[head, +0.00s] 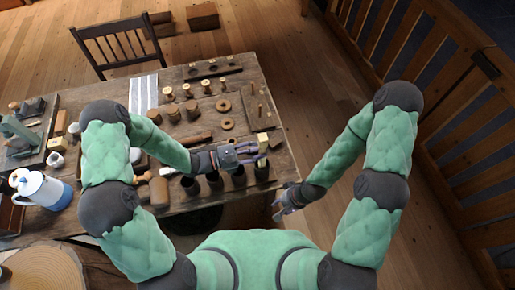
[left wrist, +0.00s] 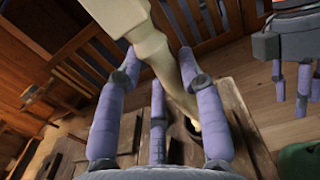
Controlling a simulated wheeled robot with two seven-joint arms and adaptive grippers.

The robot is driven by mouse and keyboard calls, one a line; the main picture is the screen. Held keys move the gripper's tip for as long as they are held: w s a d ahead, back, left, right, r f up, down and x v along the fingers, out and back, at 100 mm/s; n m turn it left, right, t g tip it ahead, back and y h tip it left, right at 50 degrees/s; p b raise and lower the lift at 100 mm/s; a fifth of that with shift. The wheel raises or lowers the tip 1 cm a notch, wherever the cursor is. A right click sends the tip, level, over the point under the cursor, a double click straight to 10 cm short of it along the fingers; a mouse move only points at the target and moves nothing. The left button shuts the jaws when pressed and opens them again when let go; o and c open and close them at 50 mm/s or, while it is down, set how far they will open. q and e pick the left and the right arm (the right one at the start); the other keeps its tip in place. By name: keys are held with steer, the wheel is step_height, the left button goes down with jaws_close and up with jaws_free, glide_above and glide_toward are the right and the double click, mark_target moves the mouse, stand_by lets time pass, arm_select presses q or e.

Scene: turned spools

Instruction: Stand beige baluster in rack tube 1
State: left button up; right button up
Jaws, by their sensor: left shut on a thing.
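My left gripper (head: 243,154) is shut on the beige baluster (head: 263,139). In the left wrist view, the pale baluster (left wrist: 148,40) runs between my purple fingers (left wrist: 157,110), thick square part at the top, thin end reaching down towards a dark round opening (left wrist: 192,128). I cannot tell whether its tip is inside that opening. A row of dark rack tubes (head: 214,181) stands at the table's near edge, just below my left gripper in the head view. Tube numbers are not legible. My right gripper (head: 281,206) looks open and empty, right of the table's near corner; its fingers (left wrist: 290,85) show in the left wrist view.
The table (head: 290,165) holds several turned spools (head: 187,90), wooden rings (head: 225,105) and a dark holed board (head: 213,70). A white-and-blue jug (head: 42,189) stands at left. Wooden railings (head: 440,90) are on the right.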

arm_select(q)
steer(key=shift+f, duration=0.3)
steer(key=o, duration=1.3)
steer(key=v, duration=1.2)
